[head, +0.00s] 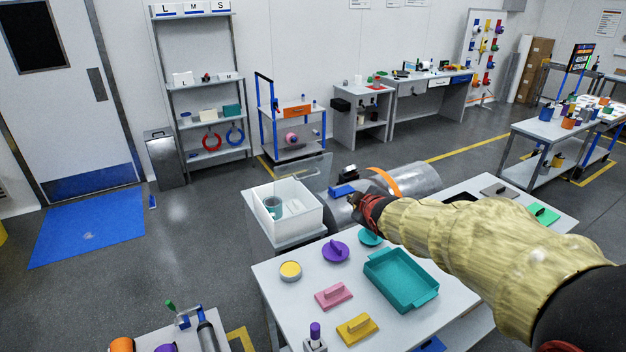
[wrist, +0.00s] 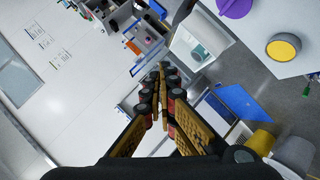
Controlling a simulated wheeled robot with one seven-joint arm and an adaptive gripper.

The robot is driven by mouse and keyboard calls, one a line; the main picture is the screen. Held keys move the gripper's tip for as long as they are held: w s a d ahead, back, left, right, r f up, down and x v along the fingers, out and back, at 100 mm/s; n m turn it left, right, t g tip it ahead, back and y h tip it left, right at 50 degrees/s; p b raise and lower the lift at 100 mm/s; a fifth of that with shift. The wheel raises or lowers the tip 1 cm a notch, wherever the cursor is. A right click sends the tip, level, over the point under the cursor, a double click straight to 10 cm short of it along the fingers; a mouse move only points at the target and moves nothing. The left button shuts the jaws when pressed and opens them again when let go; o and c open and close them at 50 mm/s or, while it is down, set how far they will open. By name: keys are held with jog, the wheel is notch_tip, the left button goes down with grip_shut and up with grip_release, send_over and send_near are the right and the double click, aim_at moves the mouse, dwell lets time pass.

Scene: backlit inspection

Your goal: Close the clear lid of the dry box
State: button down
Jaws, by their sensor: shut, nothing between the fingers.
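The dry box (head: 288,222) is a white open-topped box on a small stand left of my gripper in the head view. A teal round item (head: 273,207) is inside it. Its clear lid (head: 305,168) stands raised at the back edge, see-through and faint. The box also shows in the wrist view (wrist: 184,48), beyond and right of the fingertips; the lid is hard to make out there. My gripper (head: 354,200) is shut and empty, to the right of the box and apart from it. Its closed fingers point up the middle of the wrist view (wrist: 163,70).
A table (head: 285,315) in front holds a teal tray (head: 376,291), a purple lid (head: 335,252), a yellow-topped round container (head: 290,271) and pink and yellow handled pieces. A blue item (head: 342,190) and a large grey cylinder (head: 415,178) lie near my gripper.

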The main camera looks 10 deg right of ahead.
jog(key=w+a+f+n+t+y+p, duration=0.1)
jog(key=w+f+n+t+y+p, duration=0.15)
jog(key=w+f+n, duration=0.45)
jog(key=w+a+f+n+t+y+p, duration=0.15)
jog(key=w+f+n+y, duration=0.35)
jog(key=w, duration=0.5)
jog(key=w+a+h+b, duration=0.1)
jog(key=w+a, duration=0.3)
jog(key=w, duration=0.8)
jog(key=shift+w+f+t+b, duration=0.3)
jog(key=shift+w+f+b, duration=0.1)
jog(key=shift+b, duration=0.3)
jog(key=shift+a+r, duration=0.1)
jog(key=shift+a, duration=0.05)
